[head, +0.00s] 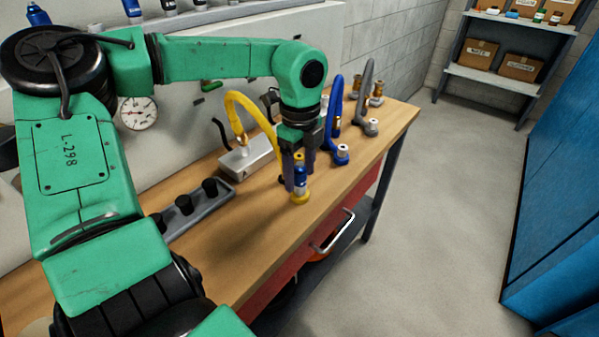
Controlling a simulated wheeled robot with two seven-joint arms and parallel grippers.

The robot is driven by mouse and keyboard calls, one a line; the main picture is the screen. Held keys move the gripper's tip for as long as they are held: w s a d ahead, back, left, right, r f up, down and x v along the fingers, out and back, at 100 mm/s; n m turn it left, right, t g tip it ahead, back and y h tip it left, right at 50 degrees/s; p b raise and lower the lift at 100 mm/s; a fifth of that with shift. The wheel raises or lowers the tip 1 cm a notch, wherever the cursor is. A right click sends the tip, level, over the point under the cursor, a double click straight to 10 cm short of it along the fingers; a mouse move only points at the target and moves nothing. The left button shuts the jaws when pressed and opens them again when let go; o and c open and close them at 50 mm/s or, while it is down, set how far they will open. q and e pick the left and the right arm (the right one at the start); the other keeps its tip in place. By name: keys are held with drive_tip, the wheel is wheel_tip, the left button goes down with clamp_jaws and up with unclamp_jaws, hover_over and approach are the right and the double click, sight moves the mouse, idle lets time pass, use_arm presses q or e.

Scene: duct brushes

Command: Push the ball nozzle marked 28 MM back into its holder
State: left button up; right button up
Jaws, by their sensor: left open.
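My left gripper (299,172) points down over the front part of the wooden workbench (250,235). It is open, with its fingers on either side of a small blue and yellow piece. That piece has a blue body (300,178) standing in a yellow ring base (299,198). I cannot tell whether the fingers touch it. A yellow hose (236,97) arches from a grey metal box (250,156) toward the gripper, which hides its far end. Blue (342,153) and grey (371,127) bases with pale tops stand farther right. No 28 MM marking is readable. My right gripper is not in view.
A grey rack with black knobs (184,204) lies left of the gripper. A dial gauge (138,112) is at the wall. A red drawer with a metal handle (332,232) is below; open floor lies right.

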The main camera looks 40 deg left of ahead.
sight(300, 165)
use_arm(q)
clamp_jaws()
idle(1.0)
idle(0.6)
drive_tip(key=shift+w+r, duration=0.1)
drive_tip(key=shift+r, duration=0.25)
drive_tip(key=shift+r+p, duration=1.95)
drive_tip(key=shift+r, duration=0.75)
